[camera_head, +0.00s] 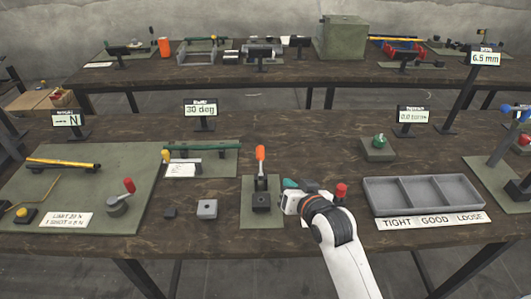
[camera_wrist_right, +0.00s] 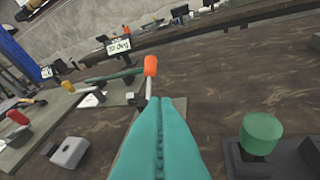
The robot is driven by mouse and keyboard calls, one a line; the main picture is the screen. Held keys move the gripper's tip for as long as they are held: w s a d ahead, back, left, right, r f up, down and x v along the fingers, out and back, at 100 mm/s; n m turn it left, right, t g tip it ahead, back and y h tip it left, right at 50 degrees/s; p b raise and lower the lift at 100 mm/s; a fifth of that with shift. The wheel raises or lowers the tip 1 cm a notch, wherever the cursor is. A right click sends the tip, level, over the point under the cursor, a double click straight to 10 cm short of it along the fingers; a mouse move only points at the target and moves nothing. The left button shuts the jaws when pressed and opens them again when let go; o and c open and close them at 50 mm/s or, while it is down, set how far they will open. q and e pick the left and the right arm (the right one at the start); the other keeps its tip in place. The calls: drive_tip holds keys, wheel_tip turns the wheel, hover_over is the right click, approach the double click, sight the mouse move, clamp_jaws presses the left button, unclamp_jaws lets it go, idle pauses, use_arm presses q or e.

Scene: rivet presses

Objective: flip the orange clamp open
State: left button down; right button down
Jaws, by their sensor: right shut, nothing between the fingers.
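The orange clamp (camera_head: 260,153) stands on a green-grey mat. Its orange-tipped handle points up above a dark block. In the right wrist view the orange handle tip (camera_wrist_right: 151,65) shows just beyond my fingertips, on a pale lever. My right gripper (camera_head: 288,186) is to the right of the clamp, low over the table. Its teal fingers (camera_wrist_right: 155,100) are shut with nothing between them, and they hide the clamp's lower part in the wrist view. I cannot tell whether they touch the lever. My left gripper is not in view.
A red-topped piece (camera_head: 341,190) is close beside my right wrist. A grey three-part tray (camera_head: 422,192) is farther right. A green knob (camera_head: 380,141) stands behind.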

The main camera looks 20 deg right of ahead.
drive_tip(key=w+r+m+t, duration=0.1)
drive_tip(key=w+r+t, duration=0.1)
drive_tip(key=w+r, duration=0.15)
drive_tip(key=p, duration=0.1)
approach(262, 147)
drive_tip(key=w+r, duration=0.2)
drive_tip(key=w, duration=0.2)
drive_tip(key=shift+w+a+f+p, duration=0.15)
drive_tip(key=shift+w+f, duration=0.3)
drive_tip(key=shift+f, duration=0.3)
drive_tip(key=shift+w+a+f+p, duration=0.15)
drive_tip(key=shift+w+f, duration=0.35)
drive_tip(key=shift+f, duration=0.3)
drive_tip(key=shift+d, duration=0.15)
drive_tip(key=g+p, duration=0.1)
drive_tip(key=p, duration=0.1)
drive_tip(key=w+f+g+p, duration=0.1)
drive_tip(key=p, duration=0.1)
drive_tip(key=shift+d+m, duration=0.15)
drive_tip(key=shift+m, duration=0.15)
drive_tip(key=shift+r, duration=0.1)
